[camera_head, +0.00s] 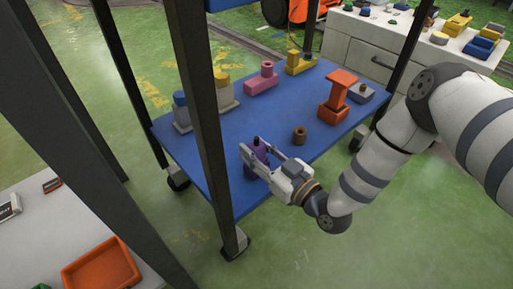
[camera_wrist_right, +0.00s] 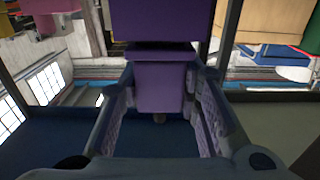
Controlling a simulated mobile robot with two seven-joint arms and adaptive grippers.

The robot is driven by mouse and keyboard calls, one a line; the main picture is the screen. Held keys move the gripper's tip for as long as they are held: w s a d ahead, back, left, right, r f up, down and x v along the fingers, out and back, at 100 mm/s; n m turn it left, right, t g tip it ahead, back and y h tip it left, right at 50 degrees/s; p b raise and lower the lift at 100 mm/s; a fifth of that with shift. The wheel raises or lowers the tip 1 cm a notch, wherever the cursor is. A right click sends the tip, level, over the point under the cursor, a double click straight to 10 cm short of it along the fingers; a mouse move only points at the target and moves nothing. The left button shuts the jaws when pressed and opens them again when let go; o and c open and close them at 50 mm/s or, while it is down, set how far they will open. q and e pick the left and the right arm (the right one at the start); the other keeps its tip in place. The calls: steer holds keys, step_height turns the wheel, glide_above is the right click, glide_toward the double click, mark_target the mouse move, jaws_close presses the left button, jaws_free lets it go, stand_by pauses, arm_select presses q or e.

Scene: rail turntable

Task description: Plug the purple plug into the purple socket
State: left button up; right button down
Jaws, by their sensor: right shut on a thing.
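My right gripper (camera_head: 256,158) is shut on a purple piece (camera_head: 252,166), at the front of the blue tabletop (camera_head: 215,147). A dark knob (camera_head: 256,141) shows at the top of the purple piece. In the right wrist view, a narrower purple block (camera_wrist_right: 158,87) is between the two fingers, with a small knob at its lower end. A wider purple block (camera_wrist_right: 166,22) adjoins it at the top of that view. I cannot tell whether these are one piece or plug and socket together. No separate purple socket shows. My left gripper is not in view.
On the blue tabletop stand blue, yellow, pink and orange (camera_head: 337,95) block pieces, and a brown ring (camera_head: 300,135). Dark posts rise in front of and around the table. A white counter with an orange tray (camera_head: 100,277) is at lower left.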

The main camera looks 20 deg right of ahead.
steer(key=shift+f, duration=0.35)
steer(key=c, duration=1.1)
jaws_free()
steer(key=v, duration=1.2)
